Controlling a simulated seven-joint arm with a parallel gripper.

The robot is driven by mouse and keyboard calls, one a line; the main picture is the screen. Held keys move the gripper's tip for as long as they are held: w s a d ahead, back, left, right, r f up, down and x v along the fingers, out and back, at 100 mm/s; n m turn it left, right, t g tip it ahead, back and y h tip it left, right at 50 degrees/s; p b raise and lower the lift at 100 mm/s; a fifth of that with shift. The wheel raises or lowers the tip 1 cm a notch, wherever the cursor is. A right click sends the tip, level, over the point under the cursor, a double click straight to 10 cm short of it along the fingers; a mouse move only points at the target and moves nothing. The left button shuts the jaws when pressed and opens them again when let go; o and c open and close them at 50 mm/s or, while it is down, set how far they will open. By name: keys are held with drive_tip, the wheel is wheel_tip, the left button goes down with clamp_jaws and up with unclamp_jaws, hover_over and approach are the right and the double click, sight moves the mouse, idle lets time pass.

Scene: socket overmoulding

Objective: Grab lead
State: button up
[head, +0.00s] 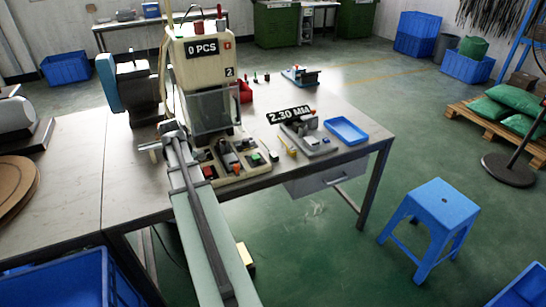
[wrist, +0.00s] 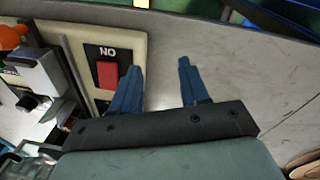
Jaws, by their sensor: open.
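My gripper (wrist: 157,80) shows in the wrist view as two blue fingers set apart, with nothing between them but bare grey surface. They point towards the table top beside a cream panel with a red button (wrist: 107,75) marked "NO". In the head view my arm reaches up to the front left of the cream moulding machine (head: 202,60). The fingers are hard to make out there. Many dark strands (head: 505,18), perhaps leads, hang on a blue rack at the far upper right, well away from my gripper. No single lead is clear on the table.
A blue stool (head: 440,212) and a pallet with green sacks (head: 497,112) stand on the floor.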

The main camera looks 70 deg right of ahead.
drive_tip(key=s+d+r, duration=0.1)
drive_tip(key=s+d, duration=0.2)
drive_tip(key=d, duration=0.2)
drive_tip(key=s+d+r+m, duration=0.1)
drive_tip(key=s+d+r, duration=0.1)
drive_tip(key=d, duration=0.4)
drive_tip(key=s+d+r+m, duration=0.1)
drive_tip(key=s+d, duration=0.3)
drive_tip(key=d, duration=0.2)
drive_tip(key=shift+s+d+r+y, duration=0.1)
drive_tip(key=shift+s+r+y, duration=0.1)
drive_tip(key=shift+y, duration=0.2)
drive_tip(key=s+d+r+m, duration=0.1)
drive_tip(key=s+d+r, duration=0.3)
drive_tip(key=s+d, duration=0.75)
hover_over(274, 154)
drive_tip(key=shift+y, duration=0.3)
drive_tip(key=f, duration=0.8)
drive_tip(key=shift+a+f, duration=0.1)
drive_tip(key=shift+a, duration=0.25)
drive_tip(key=shift+s+d+f, duration=0.1)
drive_tip(key=shift+f, duration=1.25)
drive_tip(key=shift+d+f, duration=0.1)
drive_tip(key=shift+f, duration=1.25)
drive_tip(key=c, duration=0.8)
